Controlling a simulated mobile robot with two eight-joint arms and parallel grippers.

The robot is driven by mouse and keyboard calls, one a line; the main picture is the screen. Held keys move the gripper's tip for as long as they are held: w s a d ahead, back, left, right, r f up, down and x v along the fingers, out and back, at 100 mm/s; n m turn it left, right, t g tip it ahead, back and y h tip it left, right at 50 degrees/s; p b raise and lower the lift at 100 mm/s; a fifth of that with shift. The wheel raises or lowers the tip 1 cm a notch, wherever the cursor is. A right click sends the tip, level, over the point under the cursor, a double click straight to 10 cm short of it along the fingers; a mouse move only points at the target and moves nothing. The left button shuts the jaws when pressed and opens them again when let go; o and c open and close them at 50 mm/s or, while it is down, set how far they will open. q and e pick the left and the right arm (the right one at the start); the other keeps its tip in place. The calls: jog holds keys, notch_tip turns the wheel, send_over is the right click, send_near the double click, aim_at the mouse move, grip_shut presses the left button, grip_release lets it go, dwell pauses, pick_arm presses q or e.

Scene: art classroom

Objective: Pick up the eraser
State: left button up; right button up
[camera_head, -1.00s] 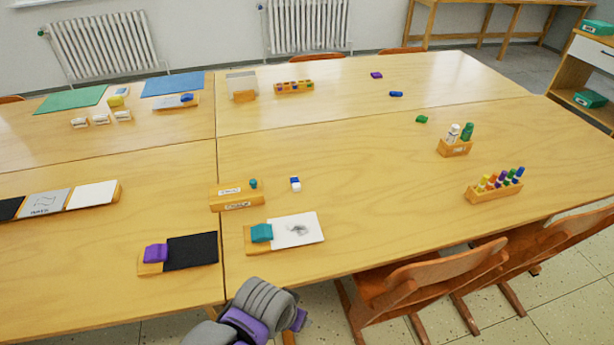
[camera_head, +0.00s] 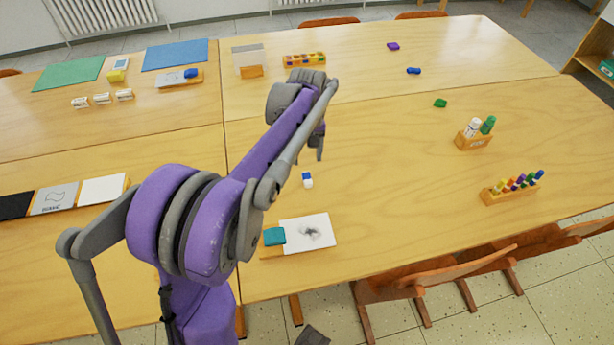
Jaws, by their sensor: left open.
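A small blue and white block (camera_head: 307,180), which looks like the eraser, lies on the wooden table in the middle of the view. My left arm reaches up from the bottom left. Its gripper (camera_head: 318,146) points down above the table, just beyond and slightly right of the eraser in the picture. The gripper is open with nothing seen between its fingers; it is apart from the eraser. My right gripper is not in view.
A wooden holder with a teal block (camera_head: 274,236) and a sketch card (camera_head: 306,232) lies nearer. Marker racks (camera_head: 513,187) and a bottle holder (camera_head: 472,138) stand right. White blocks (camera_head: 102,98) lie far left. The table (camera_head: 400,170) right of the eraser is clear.

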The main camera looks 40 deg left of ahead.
aim_at(307, 176)
pick_arm(q)
jog(key=f, duration=0.4)
jog(key=f+b, duration=0.1)
jog(key=f, duration=0.3)
jog(key=shift+a, duration=0.2)
jog(key=shift+r, duration=0.1)
jog(key=shift+c, duration=0.2)
grip_shut()
